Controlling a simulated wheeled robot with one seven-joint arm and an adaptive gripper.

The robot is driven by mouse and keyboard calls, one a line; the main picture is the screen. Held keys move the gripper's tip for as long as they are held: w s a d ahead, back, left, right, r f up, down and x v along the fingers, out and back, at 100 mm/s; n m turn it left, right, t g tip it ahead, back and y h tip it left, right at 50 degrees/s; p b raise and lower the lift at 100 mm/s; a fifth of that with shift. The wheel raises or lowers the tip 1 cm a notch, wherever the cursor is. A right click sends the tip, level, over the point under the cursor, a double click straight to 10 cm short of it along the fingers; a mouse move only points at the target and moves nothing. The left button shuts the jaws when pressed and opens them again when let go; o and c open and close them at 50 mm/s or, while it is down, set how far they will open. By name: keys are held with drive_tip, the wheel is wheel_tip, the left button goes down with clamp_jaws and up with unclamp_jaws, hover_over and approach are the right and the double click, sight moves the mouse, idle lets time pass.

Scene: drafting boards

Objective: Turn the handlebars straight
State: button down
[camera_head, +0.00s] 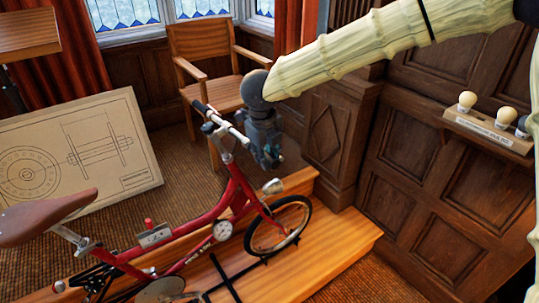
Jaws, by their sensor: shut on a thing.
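A red bicycle (215,215) with a brown saddle (45,217) stands on a wooden platform, its front toward the right. Its handlebars (232,131) slant from a dark grip (203,109) at upper left down to the lower right. The front wheel (251,238) and a headlamp (272,186) show below them. My gripper (267,163) points down at the right end of the handlebars and is shut on them. The gripper's body hides that end and the exact contact. I cannot tell the exact steering angle from this view.
A wooden armchair (203,48) stands behind the handlebars. A drawing board (142,160) leans at the left. Wood panelling (420,170) and a shelf with pale knobs (490,133) are at the right. The platform's front right part (330,245) is bare.

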drive_tip(key=shift+s+a, duration=0.15)
drive_tip(key=shift+a, duration=0.05)
idle(2.2)
idle(0.8)
drive_tip(key=c, duration=1.5)
unclamp_jaws()
drive_tip(key=v, duration=1.2)
drive_tip(key=shift+s+a, duration=0.1)
